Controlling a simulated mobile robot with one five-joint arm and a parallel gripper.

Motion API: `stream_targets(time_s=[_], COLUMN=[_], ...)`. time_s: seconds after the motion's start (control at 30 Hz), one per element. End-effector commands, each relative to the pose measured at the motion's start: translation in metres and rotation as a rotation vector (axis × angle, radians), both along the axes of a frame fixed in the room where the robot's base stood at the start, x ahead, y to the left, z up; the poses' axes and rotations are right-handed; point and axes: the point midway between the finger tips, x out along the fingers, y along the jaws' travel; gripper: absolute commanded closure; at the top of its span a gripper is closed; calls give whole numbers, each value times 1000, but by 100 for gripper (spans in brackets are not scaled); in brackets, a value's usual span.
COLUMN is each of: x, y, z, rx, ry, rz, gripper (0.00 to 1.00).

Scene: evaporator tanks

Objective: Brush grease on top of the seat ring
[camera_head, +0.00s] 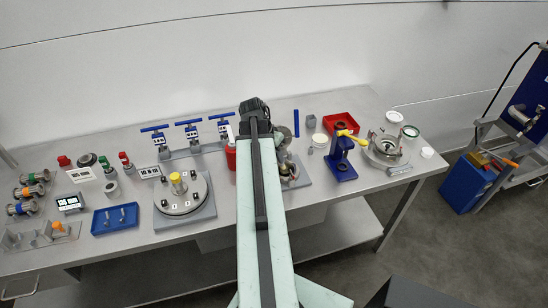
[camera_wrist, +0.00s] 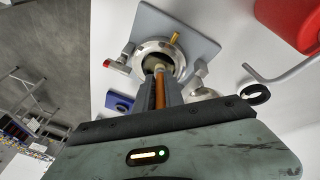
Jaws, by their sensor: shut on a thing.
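In the wrist view, my gripper (camera_wrist: 160,88) is shut on a brush (camera_wrist: 159,90) with an orange-brown handle. Its pale tip points at the opening of a round metal ring (camera_wrist: 147,47), which looks like the seat ring. The ring sits in a metal body on a grey square plate (camera_wrist: 200,35). Whether the brush touches the ring cannot be told; the jaws and brush cover its near side. In the head view, my arm hides my gripper and most of this fixture; part of its grey plate (camera_head: 297,184) shows to the right of the arm.
In the wrist view, a red container (camera_wrist: 290,22), a bent grey rod (camera_wrist: 265,75) and a black ring (camera_wrist: 256,94) are close on the right. In the head view, a blue stand (camera_head: 342,158) and red tray (camera_head: 345,124) stand right of the arm. A round flange (camera_head: 181,195) is left.

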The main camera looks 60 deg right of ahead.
Motion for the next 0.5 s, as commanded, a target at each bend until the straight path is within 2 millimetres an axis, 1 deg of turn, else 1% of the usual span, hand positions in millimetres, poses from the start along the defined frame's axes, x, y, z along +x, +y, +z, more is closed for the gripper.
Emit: stream_targets(time_s=[0.3,0.5], x=[-21,-24], y=[-22,-22], z=[2,2], rx=[-2,-1], ry=[0,0], rz=[-4,-1], gripper=[100,100])
